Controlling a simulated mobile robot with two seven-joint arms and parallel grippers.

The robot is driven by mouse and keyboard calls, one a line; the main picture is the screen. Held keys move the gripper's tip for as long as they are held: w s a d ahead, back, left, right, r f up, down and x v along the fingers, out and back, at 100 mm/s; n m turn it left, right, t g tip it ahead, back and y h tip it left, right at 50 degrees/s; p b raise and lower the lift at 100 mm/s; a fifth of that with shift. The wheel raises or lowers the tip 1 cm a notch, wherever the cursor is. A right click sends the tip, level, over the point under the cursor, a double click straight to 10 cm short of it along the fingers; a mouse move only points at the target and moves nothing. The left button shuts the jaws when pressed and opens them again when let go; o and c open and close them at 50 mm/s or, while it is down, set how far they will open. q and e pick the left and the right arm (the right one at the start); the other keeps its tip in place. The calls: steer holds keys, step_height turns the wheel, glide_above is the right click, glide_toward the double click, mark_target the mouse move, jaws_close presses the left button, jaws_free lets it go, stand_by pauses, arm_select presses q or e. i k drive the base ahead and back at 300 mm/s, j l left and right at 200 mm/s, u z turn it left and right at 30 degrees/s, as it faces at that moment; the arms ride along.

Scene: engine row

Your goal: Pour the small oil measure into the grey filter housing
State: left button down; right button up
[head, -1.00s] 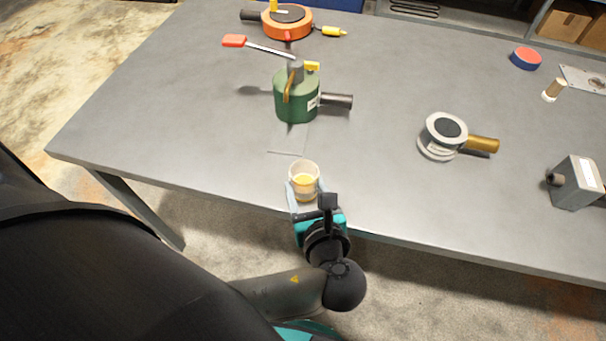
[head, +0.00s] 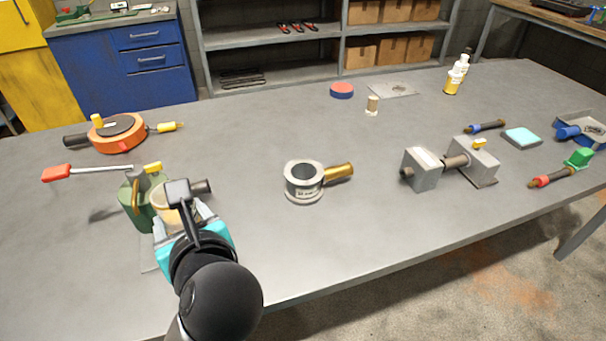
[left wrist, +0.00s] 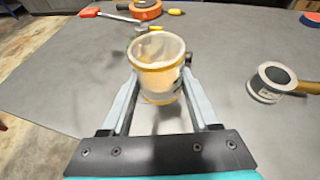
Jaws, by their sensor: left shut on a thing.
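The small oil measure (left wrist: 160,62), a clear cup with yellowish bands, is between the fingers of my left gripper (left wrist: 157,95) in the left wrist view. It looks about upright, above the table. In the head view my left gripper (head: 183,212) hides most of the measure (head: 165,195). The grey filter housing (head: 303,180), a round pale-grey cup with a brass-coloured side stub and a label, stands on the table to the right of my left gripper. It also shows at the right in the left wrist view (left wrist: 268,85). My right gripper is not in view.
A green housing (head: 134,200) stands just behind the measure, partly hidden. An orange round housing (head: 118,135) and a red-handled tool (head: 58,172) lie at left. Grey box parts (head: 422,170) stand at right. The table between measure and grey housing is clear.

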mark_target(305, 178)
steer(key=l+z, duration=0.25)
steer(key=l, duration=1.6)
